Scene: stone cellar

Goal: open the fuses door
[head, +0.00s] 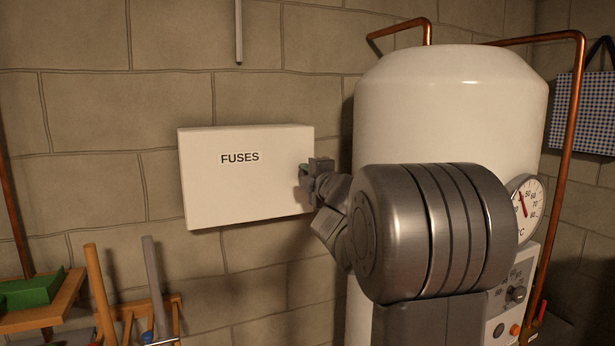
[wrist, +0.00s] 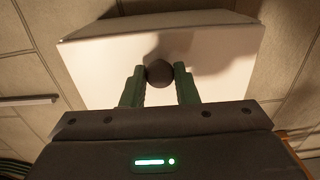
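The fuses door (head: 245,185) is the white front of a wall box with a "FUSES" label, left of centre in the head view. It looks closed flat on the box. My gripper (head: 308,172) is at its right edge. In the wrist view the white door (wrist: 110,62) fills the upper middle. A dark round knob (wrist: 160,74) stands on it, between the two green fingertips of my gripper (wrist: 160,82). In the head view my gripper hides the knob.
A large white boiler (head: 450,100) with a dial (head: 528,200) and copper pipes stands close on the right, behind my arm. At lower left are a wooden shelf with a green tray (head: 32,290) and upright handles (head: 98,290). The wall left of the box is clear.

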